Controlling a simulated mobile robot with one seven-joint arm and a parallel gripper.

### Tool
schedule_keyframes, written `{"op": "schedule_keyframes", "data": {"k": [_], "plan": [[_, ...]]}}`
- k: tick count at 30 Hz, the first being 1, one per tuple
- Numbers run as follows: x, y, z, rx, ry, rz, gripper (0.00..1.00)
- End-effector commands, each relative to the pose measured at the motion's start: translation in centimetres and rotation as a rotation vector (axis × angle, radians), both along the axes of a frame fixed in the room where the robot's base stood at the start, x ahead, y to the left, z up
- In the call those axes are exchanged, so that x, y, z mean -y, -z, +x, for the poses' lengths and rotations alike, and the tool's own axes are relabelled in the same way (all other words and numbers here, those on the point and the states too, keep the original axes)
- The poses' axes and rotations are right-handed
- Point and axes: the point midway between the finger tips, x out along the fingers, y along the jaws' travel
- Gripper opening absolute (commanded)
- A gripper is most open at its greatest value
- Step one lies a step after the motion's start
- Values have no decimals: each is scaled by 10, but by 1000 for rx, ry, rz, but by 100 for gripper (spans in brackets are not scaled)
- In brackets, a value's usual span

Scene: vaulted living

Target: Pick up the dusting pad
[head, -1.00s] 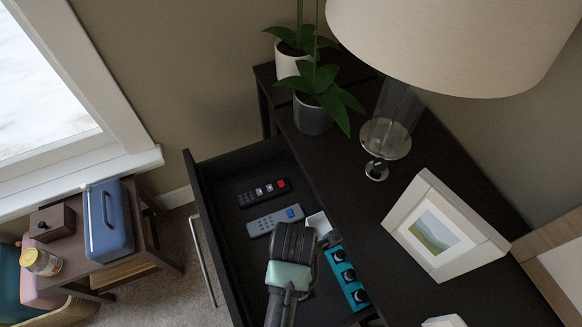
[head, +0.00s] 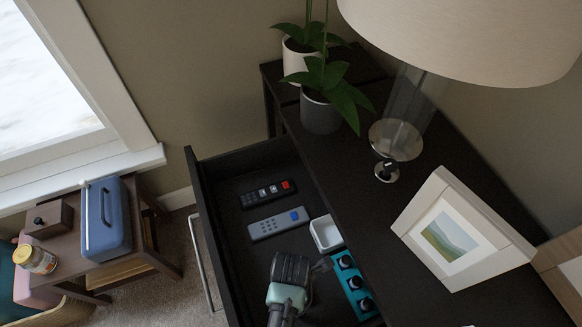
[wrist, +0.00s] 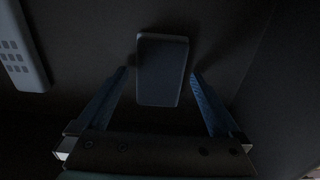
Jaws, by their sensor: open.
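The dusting pad appears to be the small dark grey, rounded rectangular block (wrist: 162,70) on the drawer floor in the wrist view. My gripper (wrist: 158,76) is open, with one blue finger on each side of the block and a gap visible on both sides. Nothing is held. In the head view my gripper (head: 290,278) is inside the open drawer, pointing down, and its fingertips and the block cannot be made out there.
The open drawer (head: 205,215) also holds a black remote (head: 268,193), a grey remote (head: 278,223), a small white tray (head: 326,233) and a teal strip with black knobs (head: 352,284). The dark cabinet top beside it carries a lamp (head: 397,140), potted plant (head: 320,113) and picture frame (head: 462,235).

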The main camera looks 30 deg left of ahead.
Motion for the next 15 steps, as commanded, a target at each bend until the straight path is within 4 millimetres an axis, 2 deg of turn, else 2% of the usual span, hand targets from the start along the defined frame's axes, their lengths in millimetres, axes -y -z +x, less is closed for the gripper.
{"op": "schedule_keyframes", "data": {"k": [6, 15], "plan": [[0, 0, 0, 0, 0, 0, 100], [0, 0, 0, 0, 0, 0, 46]]}}
